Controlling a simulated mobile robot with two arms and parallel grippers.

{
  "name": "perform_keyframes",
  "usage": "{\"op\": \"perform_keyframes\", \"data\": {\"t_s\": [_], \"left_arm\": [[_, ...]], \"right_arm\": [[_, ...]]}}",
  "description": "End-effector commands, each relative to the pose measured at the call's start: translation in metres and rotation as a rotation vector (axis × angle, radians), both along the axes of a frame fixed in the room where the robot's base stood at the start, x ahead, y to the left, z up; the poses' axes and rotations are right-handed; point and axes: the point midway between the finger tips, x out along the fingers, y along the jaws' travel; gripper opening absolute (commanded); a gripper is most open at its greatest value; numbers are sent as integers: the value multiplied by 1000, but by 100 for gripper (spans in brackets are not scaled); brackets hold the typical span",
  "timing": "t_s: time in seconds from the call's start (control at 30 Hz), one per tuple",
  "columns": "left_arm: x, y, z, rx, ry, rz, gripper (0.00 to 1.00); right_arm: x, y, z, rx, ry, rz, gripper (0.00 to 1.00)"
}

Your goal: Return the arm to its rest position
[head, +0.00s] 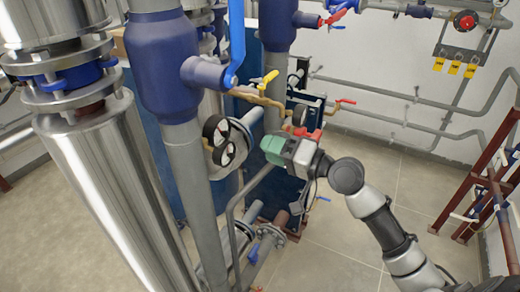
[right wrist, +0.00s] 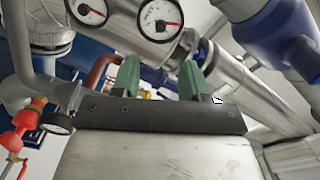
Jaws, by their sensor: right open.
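My right arm (head: 385,225) comes in from the lower right of the head view and reaches up and left to the pipework. My right gripper (head: 272,147) has green fingers and stands just right of two round gauges (head: 222,143). In the right wrist view the two green fingers of my right gripper (right wrist: 160,78) are apart, with nothing held between them. Two white dials, a left gauge (right wrist: 88,10) and a right gauge (right wrist: 160,18), lie beyond the fingertips. My left gripper does not show in either view.
Large blue-jacketed pipes (head: 168,65) and a shiny steel cylinder (head: 105,185) stand at the left. A yellow valve handle (head: 269,77) is above my right gripper. A dark red rack (head: 487,190) stands at the right. Tiled floor (head: 335,240) is open between.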

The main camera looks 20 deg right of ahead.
Motion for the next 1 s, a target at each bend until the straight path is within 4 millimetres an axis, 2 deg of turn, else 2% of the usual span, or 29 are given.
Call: {"op": "perform_keyframes", "data": {"t_s": [0.5, 0.57, 0.63, 0.67, 0.77, 0.8, 0.87, 0.9, 0.97, 1.0], "left_arm": [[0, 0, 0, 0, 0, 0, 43], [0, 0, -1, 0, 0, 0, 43], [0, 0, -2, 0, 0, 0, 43], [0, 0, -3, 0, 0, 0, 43], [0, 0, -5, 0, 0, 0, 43], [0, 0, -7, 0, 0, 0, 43], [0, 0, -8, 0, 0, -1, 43], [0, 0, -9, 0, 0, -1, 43], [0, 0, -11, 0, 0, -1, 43], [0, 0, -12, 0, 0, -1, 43]], "right_arm": [[-1, -1, 0, 0, 1, 0, 44], [1, -3, -6, -3, 7, -9, 44], [7, -8, -22, -16, 29, -38, 44], [11, -11, -34, -26, 42, -55, 44], [24, -26, -90, -85, 109, -134, 44], [27, -33, -119, -119, 144, -168, 44], [29, -43, -165, -179, 197, -217, 44], [27, -48, -196, -223, 234, -243, 44], [22, -55, -242, -293, 288, -274, 44], [15, -59, -272, -342, 324, -288, 44]]}}
